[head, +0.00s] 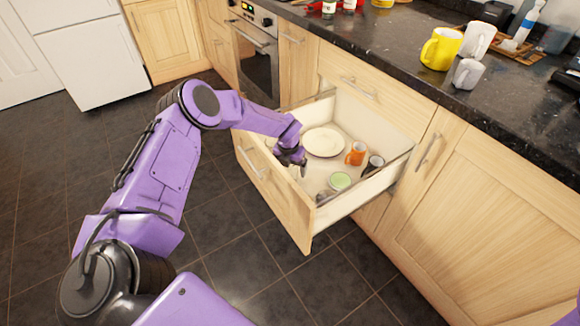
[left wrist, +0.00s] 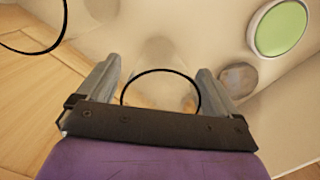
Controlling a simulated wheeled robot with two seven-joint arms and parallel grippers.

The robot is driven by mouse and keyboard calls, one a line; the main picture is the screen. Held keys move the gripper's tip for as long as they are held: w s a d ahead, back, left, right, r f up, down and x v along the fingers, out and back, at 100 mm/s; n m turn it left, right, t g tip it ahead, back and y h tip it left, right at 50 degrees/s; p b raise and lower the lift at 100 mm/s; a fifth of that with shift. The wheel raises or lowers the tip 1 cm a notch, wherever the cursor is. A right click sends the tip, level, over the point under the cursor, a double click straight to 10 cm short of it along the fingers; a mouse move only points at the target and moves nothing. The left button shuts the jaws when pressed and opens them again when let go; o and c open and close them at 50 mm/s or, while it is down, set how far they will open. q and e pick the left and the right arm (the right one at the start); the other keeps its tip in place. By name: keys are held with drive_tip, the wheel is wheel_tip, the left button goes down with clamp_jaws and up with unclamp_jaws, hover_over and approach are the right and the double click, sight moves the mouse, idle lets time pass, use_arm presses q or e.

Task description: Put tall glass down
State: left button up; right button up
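My left gripper (head: 300,167) reaches down into the open drawer (head: 266,187), near its front panel. In the left wrist view the gripper (left wrist: 160,72) has its two fingers on either side of a see-through tall glass (left wrist: 160,70), whose thin dark rim spans the gap between them. The glass looks held. Its base is hard to make out, so I cannot tell whether it touches the drawer floor. In the head view I cannot make the glass out clearly. My right gripper is not in view.
The drawer holds a white plate (head: 323,141), an orange mug (head: 356,154), a dark cup (head: 373,164) and a green-topped round container (head: 340,181). Another dark ring (left wrist: 62,35) shows at the wrist view's upper left. Mugs (head: 440,50) stand on the dark counter.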

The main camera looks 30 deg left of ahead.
use_arm(q)
drive_tip(key=shift+r+p, duration=0.3)
wheel_tip(320, 180, up, 12)
drive_tip(key=s, duration=0.1)
drive_tip(key=shift+s+d+f+p, duration=0.15)
drive_tip(key=shift+s+p, duration=0.1)
drive_tip(key=shift+p, duration=0.1)
